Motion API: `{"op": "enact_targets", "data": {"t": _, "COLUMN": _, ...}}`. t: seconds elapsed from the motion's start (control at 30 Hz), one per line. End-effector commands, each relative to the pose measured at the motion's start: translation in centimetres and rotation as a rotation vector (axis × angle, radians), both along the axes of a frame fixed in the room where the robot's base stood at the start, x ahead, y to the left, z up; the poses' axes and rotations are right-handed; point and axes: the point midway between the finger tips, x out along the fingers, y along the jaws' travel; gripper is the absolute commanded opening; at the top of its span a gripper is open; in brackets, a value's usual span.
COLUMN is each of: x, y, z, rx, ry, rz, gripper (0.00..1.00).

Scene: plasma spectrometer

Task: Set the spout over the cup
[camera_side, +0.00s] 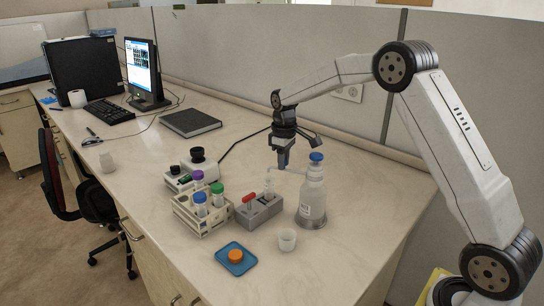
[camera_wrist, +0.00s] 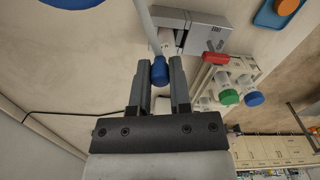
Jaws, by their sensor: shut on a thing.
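A clear bottle (camera_side: 313,200) with a blue cap (camera_side: 316,157) stands upright on a round grey base. Its thin pale spout (camera_side: 290,171) reaches left from the top, over the grey block and away from the cup. My gripper (camera_side: 283,166) points down at the spout's outer end. In the wrist view my gripper (camera_wrist: 159,78) is shut on the blue tip (camera_wrist: 158,71) of the spout (camera_wrist: 145,25). Part of the bottle's blue cap (camera_wrist: 72,2) shows at the top edge. The small white cup (camera_side: 287,240) stands on the table in front of the bottle, outside the wrist view.
A grey block (camera_side: 259,212) with a red-handled piece lies below the spout. Left of it are a tube rack (camera_side: 203,213) with capped tubes and a small instrument (camera_side: 192,172). A blue tray (camera_side: 236,259) with an orange item lies in front. Table right of the cup is clear.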

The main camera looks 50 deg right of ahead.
Motion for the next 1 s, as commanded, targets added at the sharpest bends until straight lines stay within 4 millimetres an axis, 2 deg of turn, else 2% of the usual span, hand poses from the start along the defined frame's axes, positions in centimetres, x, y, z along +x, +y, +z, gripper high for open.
{"op": "enact_targets", "data": {"t": 0.67, "x": 0.02, "y": 0.04, "z": 0.14, "rx": -0.001, "ry": -0.002, "rz": 0.006, "gripper": 0.0}}
{"op": "enact_targets", "data": {"t": 1.0, "x": -0.37, "y": 0.95, "z": 0.18, "rx": -0.001, "ry": -0.002, "rz": 0.109, "gripper": 0.0}}
